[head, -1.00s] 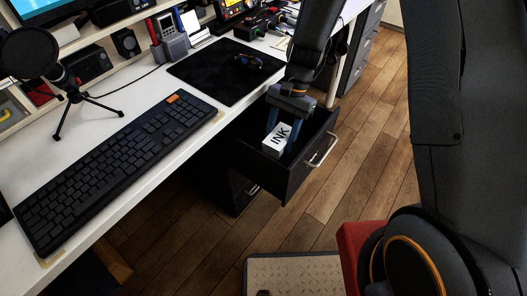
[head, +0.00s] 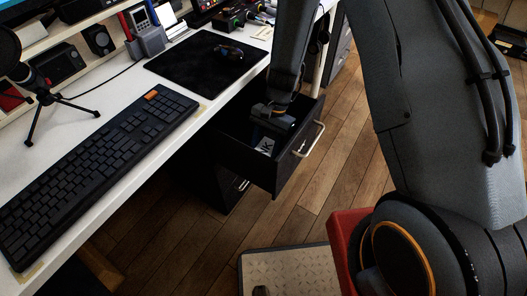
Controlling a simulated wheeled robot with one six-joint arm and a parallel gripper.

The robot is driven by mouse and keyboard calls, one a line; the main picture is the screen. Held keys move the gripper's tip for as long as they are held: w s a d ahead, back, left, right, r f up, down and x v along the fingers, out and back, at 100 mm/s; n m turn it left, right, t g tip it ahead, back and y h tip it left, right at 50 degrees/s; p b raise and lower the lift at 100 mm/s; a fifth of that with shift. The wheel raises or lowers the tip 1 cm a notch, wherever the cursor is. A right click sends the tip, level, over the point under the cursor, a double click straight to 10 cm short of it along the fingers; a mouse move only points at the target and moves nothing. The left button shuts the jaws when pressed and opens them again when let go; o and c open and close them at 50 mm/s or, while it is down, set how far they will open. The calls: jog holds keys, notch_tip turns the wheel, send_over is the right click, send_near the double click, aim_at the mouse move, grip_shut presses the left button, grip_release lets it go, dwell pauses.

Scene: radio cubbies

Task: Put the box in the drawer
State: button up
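The white box (head: 265,147) with dark lettering is inside the open black drawer (head: 285,171) under the desk, with only part of it visible. My gripper (head: 271,125) reaches down into the drawer right over the box. The gripper body covers the upper part of the box, and its fingertips are hidden, so I cannot tell whether they still hold it. The drawer stands pulled out, with its metal handle (head: 308,140) on the front at the right.
The white desk holds a keyboard (head: 100,165), a black mat (head: 205,68) with a mouse (head: 227,52), and a microphone on a tripod (head: 40,95). The floor right of the drawer is clear.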

jog(key=o, duration=1.1)
jog(key=shift+f, duration=0.1)
jog(key=v, duration=1.2)
jog(key=shift+p, duration=0.45)
jog(key=shift+r, duration=0.25)
jog(key=s+d+r+n+t+h+p, duration=0.1)
jog(key=s+d+r+n+p, duration=0.2)
jog(key=s+r, duration=0.6)
jog(key=s+d+r+n+t+h+p, duration=0.1)
jog(key=s+d+r+n+p, duration=0.3)
jog(key=r, duration=1.2)
jog(key=s+d+t+p, duration=0.1)
jog(key=s+d+p, duration=0.3)
jog(key=s, duration=0.1)
jog(key=shift+n+t+h, duration=0.3)
jog(key=shift+h, duration=0.1)
